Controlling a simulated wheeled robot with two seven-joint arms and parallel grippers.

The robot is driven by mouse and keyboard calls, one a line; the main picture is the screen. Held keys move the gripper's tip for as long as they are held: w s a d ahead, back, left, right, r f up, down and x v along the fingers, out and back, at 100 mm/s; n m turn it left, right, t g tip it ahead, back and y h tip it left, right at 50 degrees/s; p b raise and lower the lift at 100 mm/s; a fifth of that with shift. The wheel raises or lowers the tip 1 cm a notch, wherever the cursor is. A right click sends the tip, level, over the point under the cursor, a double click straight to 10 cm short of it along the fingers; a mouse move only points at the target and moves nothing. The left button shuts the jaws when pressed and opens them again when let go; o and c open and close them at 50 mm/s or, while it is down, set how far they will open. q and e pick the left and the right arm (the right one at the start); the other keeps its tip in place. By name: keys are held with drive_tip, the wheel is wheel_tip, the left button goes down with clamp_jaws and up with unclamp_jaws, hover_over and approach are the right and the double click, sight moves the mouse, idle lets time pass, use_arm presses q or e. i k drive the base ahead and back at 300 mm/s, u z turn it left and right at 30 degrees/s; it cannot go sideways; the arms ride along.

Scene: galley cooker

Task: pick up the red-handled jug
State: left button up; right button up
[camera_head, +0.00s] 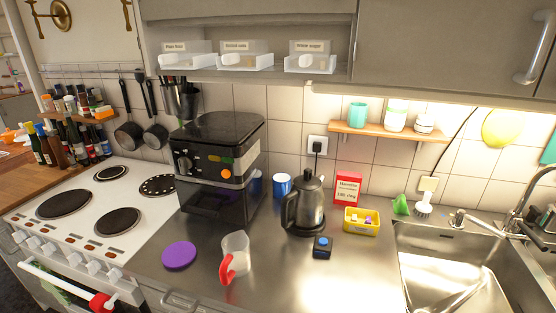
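The red-handled jug (236,249) is a clear jug on the steel counter, just right of a purple disc and in front of the black appliance. Its red handle (227,268) faces the front left. The jug looks upright and nothing touches it. Neither my left nor my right gripper shows in the head view.
A purple disc (179,255) lies left of the jug. A black appliance (217,160) stands behind it, and a dark kettle (305,205) and small black box (322,247) stand to its right. The cooker (92,210) is left, the sink (450,270) right. The front counter is clear.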

sight(237, 262)
drive_tip(key=k, duration=1)
drive_tip(key=z, duration=1.2)
drive_tip(key=i, duration=1.75)
drive_tip(key=u, duration=1.85)
